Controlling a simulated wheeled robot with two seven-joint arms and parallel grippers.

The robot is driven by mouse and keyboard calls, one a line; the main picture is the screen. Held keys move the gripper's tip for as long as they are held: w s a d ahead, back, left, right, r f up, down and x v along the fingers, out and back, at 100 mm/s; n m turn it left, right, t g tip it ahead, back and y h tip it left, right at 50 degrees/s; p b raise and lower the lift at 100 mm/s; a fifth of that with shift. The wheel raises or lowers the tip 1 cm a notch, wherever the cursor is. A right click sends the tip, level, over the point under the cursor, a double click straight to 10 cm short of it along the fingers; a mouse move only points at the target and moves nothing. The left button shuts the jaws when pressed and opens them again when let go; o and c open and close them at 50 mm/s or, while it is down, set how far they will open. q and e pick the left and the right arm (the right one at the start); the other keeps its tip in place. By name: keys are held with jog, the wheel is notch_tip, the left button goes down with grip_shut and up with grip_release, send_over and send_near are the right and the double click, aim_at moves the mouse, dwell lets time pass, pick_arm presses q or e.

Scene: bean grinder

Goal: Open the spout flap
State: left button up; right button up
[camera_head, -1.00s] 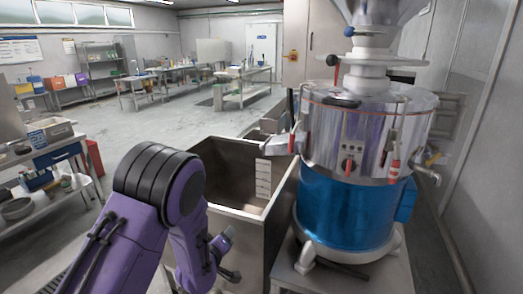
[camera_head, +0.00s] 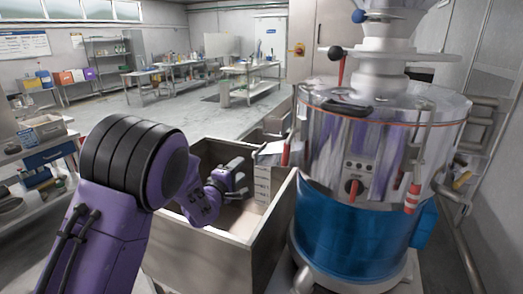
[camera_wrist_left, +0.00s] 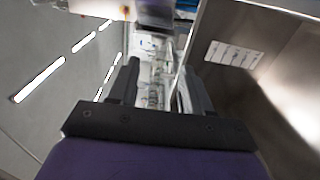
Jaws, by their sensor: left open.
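The bean grinder (camera_head: 365,220) stands at right, with a shiny steel upper drum and a blue lower drum. Its spout (camera_head: 270,150) sticks out to the left over the steel bin. A red-handled part (camera_head: 285,152) shows beside the spout; I cannot make out the flap or its position clearly. My left gripper (camera_head: 240,176) is over the bin, a little left of and below the spout, not touching it. In the left wrist view its two dark fingers (camera_wrist_left: 160,82) are spread and I see nothing held between them. My right gripper is not in view.
The open steel bin (camera_head: 222,254) stands left of the grinder, with a white label inside (camera_wrist_left: 233,54). Work tables (camera_head: 160,80) stand far back; floor between is clear.

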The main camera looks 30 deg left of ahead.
aim_at(253, 156)
pick_arm(q)
jog(key=w+p, duration=0.2)
jog(key=w, duration=0.9)
jog(key=shift+w+r, duration=0.1)
